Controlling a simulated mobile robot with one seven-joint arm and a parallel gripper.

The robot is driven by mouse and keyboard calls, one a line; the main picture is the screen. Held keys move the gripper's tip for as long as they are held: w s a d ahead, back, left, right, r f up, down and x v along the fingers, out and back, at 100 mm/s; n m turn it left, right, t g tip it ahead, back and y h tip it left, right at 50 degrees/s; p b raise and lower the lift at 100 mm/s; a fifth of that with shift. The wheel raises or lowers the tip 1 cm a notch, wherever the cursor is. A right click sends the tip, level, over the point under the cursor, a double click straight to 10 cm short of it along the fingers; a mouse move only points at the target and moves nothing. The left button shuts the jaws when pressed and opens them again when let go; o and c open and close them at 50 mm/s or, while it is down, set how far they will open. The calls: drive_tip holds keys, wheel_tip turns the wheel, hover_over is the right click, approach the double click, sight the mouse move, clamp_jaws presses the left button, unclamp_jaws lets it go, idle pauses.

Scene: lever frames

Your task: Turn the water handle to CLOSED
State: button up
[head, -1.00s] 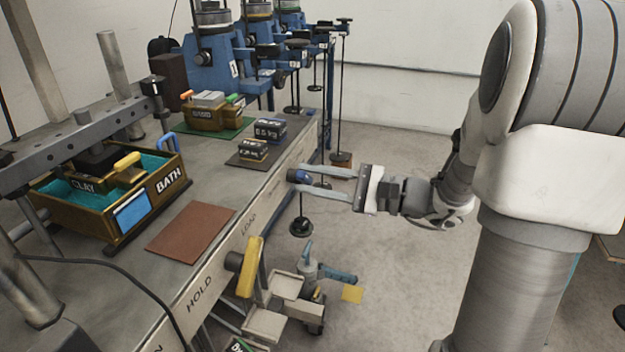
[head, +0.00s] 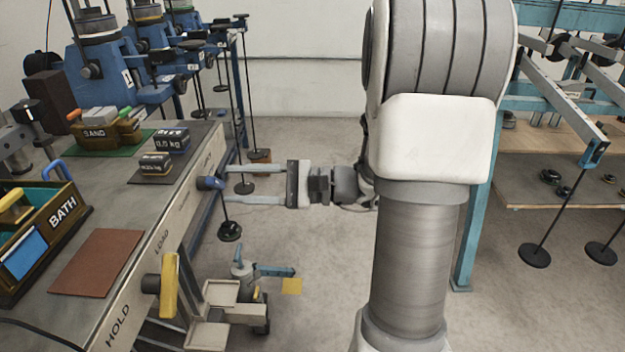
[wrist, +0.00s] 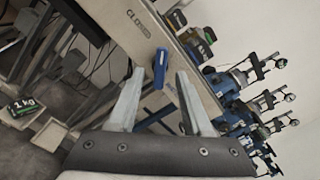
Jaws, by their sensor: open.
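The blue water handle (head: 210,183) sticks out from the bench's front panel, near its far end. In the wrist view the handle (wrist: 160,68) stands upright in the picture, between the tips of my open fingers. My gripper (head: 226,185) is open and empty, its two fingers pointing left at the handle. In the head view the fingertips end just short of the handle, one on each side of its line.
A yellow lever (head: 169,285) sticks out of the same panel, nearer, by the HOLD and LOAD marks. Below it stands a wheeled stand with trays (head: 228,295). Weights hang on rods (head: 230,230) off the bench. Open floor (head: 310,240) lies right of the bench.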

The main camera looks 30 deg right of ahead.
drive_tip(key=p+v, duration=0.3)
drive_tip(key=v, duration=1.1)
drive_tip(key=shift+s+d, duration=0.15)
drive_tip(key=shift+d, duration=0.05)
